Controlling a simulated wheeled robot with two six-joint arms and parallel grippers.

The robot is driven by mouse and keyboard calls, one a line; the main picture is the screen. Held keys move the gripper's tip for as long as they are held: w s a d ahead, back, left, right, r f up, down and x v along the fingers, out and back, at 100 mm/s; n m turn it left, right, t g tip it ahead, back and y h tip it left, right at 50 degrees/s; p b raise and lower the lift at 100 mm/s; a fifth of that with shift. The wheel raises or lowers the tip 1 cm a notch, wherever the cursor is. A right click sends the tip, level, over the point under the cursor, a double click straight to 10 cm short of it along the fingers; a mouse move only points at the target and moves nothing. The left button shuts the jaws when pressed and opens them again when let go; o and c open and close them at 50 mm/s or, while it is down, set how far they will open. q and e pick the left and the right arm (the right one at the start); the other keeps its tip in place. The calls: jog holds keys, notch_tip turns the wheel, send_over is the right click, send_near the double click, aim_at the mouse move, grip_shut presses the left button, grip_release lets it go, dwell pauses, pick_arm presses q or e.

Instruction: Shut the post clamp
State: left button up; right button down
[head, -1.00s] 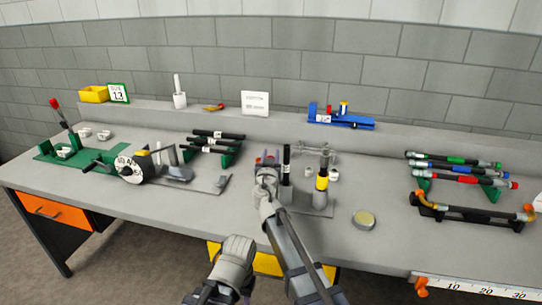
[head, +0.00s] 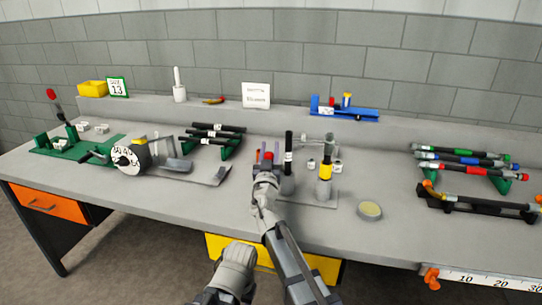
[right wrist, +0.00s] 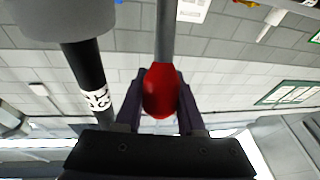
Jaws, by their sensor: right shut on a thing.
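The post clamp stands on a grey base plate (head: 312,201) in the middle of the bench. It carries an upright black tube (head: 289,143) with a white label and a grey post with a yellow band (head: 325,170). My right gripper (head: 267,160) is just left of the black tube. In the right wrist view its dark fingers are shut on a red knob (right wrist: 161,92) at the end of a grey lever rod (right wrist: 166,32). The black tube shows left of the knob there (right wrist: 88,72), below a grey cylinder (right wrist: 62,16). My left gripper's fingers do not show.
A green rack of dark tubes (head: 217,140) and a dial fixture (head: 128,160) stand to the left. A round tin (head: 369,210) lies right of the clamp. Racks of coloured tubes (head: 465,168) stand far right. A blue fixture (head: 345,113) sits on the back ledge.

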jog(key=shift+s+a+f+t+b, duration=0.1)
jog(key=shift+s+f+t+b, duration=0.1)
jog(key=shift+s+t+b, duration=0.2)
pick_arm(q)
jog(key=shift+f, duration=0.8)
pick_arm(e)
jog(key=c, duration=0.8)
grip_release()
jog(key=shift+r, duration=0.1)
jog(key=shift+w, duration=0.1)
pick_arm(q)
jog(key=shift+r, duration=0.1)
pick_arm(e)
jog(key=shift+r, duration=0.1)
pick_arm(q)
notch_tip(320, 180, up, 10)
jog(key=p, duration=1)
pick_arm(e)
notch_tip(320, 180, up, 10)
jog(key=shift+f, duration=0.1)
